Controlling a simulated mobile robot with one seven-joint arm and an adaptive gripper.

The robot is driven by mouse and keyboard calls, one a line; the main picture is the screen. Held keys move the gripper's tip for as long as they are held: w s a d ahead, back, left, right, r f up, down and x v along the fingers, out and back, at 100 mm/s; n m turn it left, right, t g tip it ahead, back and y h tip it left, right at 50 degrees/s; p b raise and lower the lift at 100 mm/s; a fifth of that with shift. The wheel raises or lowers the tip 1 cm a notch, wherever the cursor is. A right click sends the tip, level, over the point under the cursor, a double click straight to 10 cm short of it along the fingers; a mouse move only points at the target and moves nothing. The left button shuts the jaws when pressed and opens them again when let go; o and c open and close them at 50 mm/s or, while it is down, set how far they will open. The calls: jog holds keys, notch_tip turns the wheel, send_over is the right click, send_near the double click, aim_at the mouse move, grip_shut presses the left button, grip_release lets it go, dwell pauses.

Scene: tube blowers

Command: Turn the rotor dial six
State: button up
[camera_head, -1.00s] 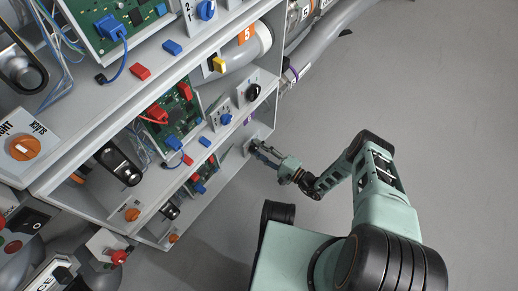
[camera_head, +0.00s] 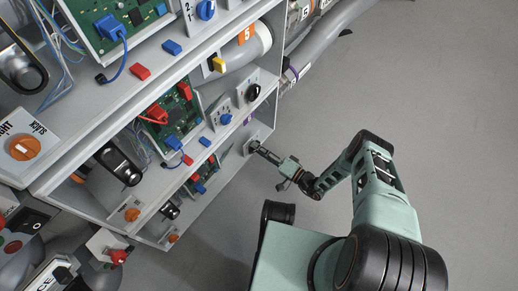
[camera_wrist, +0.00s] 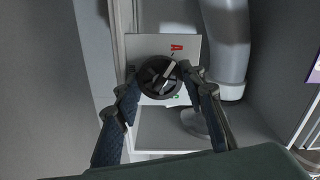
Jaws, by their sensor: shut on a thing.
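The rotor dial (camera_wrist: 158,80) is a round black knob with a pale pointer mark. It sits on a light grey plate (camera_wrist: 190,45) with a red label above it and a small green mark below it. My gripper (camera_wrist: 158,75) has one finger on each side of the dial and is shut on it. In the head view, my gripper (camera_head: 259,149) reaches the low panel at the lower end of the shelf unit, and its fingers mostly hide the dial there.
A grey pipe (camera_wrist: 226,45) runs down just right of the plate in the wrist view. Shelves with circuit boards (camera_head: 168,120), switches and an orange knob (camera_head: 25,147) stand at left in the head view. Open grey floor (camera_head: 430,90) lies to the right.

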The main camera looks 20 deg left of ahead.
dwell(0.3)
jog(key=o, duration=1.2)
jog(key=shift+c, duration=0.2)
jog(key=shift+d, duration=0.1)
jog(key=v, duration=0.8)
jog(key=shift+r, duration=0.1)
